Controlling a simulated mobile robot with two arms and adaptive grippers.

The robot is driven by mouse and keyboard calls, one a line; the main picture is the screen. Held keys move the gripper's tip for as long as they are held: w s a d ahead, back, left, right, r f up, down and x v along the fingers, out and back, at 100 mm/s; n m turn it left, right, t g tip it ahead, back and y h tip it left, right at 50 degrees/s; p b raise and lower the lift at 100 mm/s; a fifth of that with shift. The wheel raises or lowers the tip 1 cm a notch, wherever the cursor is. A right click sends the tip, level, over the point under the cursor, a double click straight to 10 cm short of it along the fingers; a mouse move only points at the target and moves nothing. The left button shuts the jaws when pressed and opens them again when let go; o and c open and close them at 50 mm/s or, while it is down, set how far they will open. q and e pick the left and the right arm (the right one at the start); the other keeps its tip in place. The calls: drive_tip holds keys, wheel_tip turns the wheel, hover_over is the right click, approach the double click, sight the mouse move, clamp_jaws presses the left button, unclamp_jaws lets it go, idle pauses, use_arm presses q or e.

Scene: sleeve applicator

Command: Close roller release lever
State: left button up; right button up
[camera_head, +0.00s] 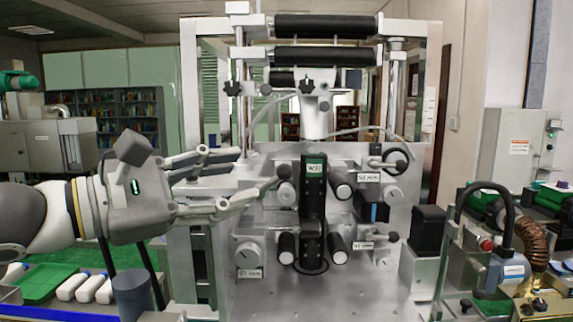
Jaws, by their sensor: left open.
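My left gripper (247,172) comes in from the left, its two fingers spread apart in front of the left part of the silver machine panel (262,290). A lever with a dark ball knob (283,173) sits by a round silver hub, left of the black central block. The lower finger's tip is close to this lever; I cannot tell whether they touch. Another dark-knobbed lever (393,237) is at the panel's lower right. No readable label marks which is the roller release lever. My right gripper is not in view.
Black-and-silver rollers (342,185) stick out around the black central block (313,200). Large black rollers (325,27) span the top of the frame. A black box (428,230) and a brown hose (533,242) stand at right. White bottles (88,287) lie at lower left.

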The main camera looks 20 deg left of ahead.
sight(277, 171)
use_arm(q)
drive_tip(key=p+x, duration=0.4)
drive_tip(key=x, duration=0.4)
drive_tip(key=shift+d+r, duration=0.1)
drive_tip(key=shift+r, duration=0.1)
drive_tip(key=shift+w+d+f+p, duration=0.2)
drive_tip(key=shift+w+d+p, duration=0.25)
drive_tip(key=shift+w, duration=0.1)
clamp_jaws()
